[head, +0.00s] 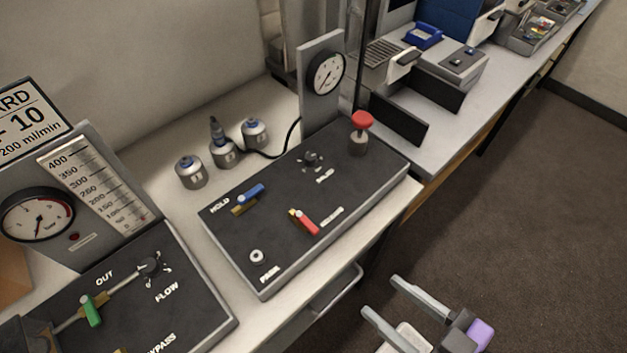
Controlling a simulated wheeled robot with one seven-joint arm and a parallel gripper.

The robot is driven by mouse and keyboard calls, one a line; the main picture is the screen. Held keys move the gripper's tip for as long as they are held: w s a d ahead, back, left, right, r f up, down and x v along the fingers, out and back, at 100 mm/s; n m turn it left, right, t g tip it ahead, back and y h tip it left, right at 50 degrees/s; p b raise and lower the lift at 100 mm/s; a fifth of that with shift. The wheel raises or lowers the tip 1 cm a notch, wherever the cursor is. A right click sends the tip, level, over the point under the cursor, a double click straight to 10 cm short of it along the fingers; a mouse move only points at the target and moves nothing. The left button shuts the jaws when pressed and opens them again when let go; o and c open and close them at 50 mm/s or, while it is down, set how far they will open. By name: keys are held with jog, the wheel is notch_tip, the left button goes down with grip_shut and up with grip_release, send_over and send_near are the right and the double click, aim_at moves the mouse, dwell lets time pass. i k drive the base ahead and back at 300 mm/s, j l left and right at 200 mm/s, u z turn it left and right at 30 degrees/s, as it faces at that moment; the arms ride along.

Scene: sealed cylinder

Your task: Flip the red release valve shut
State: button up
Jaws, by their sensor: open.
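The red release valve (306,224) is a small red lever on a brass body, on the dark panel (240,237) in the middle of the head view. Its handle points down and to the right, beside a white label too small to read surely. My gripper (383,297) is at the lower right, in front of the bench and over the floor. Its two grey fingers are apart with nothing between them. It does not touch the valve or the panel. Nothing hides the valve.
A blue-handled valve (250,191) at HOLD, a black knob (311,159), a red-topped knob (361,124) and a PARK post (257,258) share the panel. A gauge (327,73) stands behind. Several metal cylinders (191,171) stand at the back. A green-handled valve (92,311) is at left.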

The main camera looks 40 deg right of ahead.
aim_at(300, 217)
jog(key=k+l, duration=0.1)
jog(key=k, duration=0.3)
jog(key=k+l, duration=0.1)
jog(key=k, duration=0.35)
